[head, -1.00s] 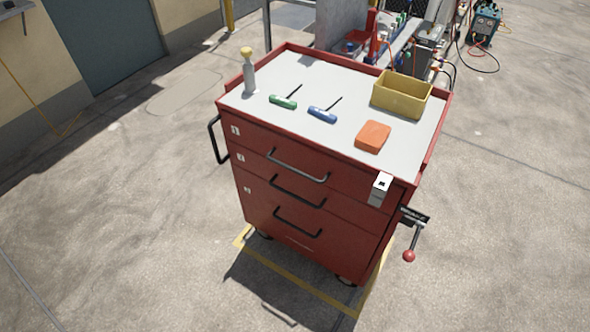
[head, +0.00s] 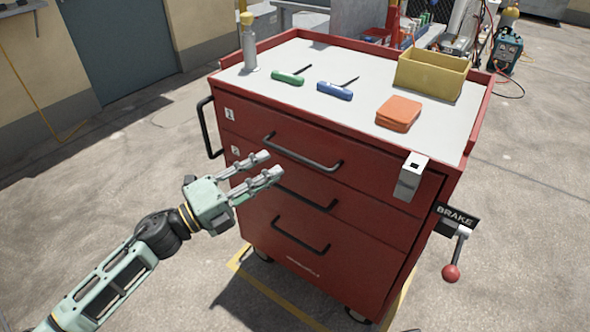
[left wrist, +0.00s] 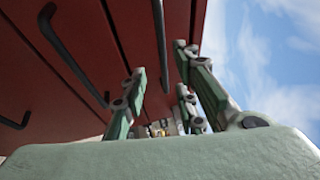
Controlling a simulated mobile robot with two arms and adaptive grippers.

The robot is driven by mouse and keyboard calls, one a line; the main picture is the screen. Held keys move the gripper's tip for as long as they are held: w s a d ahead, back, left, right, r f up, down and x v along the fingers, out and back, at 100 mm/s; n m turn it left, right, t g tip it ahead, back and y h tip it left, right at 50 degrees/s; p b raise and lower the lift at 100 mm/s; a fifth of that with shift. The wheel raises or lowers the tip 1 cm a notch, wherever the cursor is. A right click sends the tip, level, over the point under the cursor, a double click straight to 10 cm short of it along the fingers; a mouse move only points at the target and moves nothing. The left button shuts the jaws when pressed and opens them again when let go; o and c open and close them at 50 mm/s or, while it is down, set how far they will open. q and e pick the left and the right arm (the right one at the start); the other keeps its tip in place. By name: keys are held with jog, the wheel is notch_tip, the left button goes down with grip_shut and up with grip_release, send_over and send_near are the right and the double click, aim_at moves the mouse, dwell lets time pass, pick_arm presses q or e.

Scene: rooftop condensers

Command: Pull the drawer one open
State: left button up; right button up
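Drawer one (head: 365,180) is the top drawer of the red cart, marked with a "1" label (head: 230,114), and it looks closed. Its long bar handle (head: 318,162) runs across the front. My left gripper (head: 270,165) is open and empty, in front of the cart's left part, its fingers pointing right, just below the left end of that handle. In the left wrist view, a grey bar (left wrist: 162,45), likely this handle, appears between the spread fingers; I see no contact. My right gripper is out of view.
Lower drawers have dark handles (head: 300,235). A grey-white box (head: 412,177) sits at the front's upper right corner. A brake lever with a red knob (head: 451,273) sticks out right. The cart top holds a bottle (head: 249,45), two hex keys, an orange cloth (head: 398,113) and a yellow bin (head: 430,75).

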aim_at(297, 155)
pick_arm(q)
jog(key=x, duration=0.8)
jog(key=shift+s+d+r, duration=0.1)
jog(key=shift+s+r, duration=0.1)
jog(key=shift+s, duration=0.05)
grip_shut()
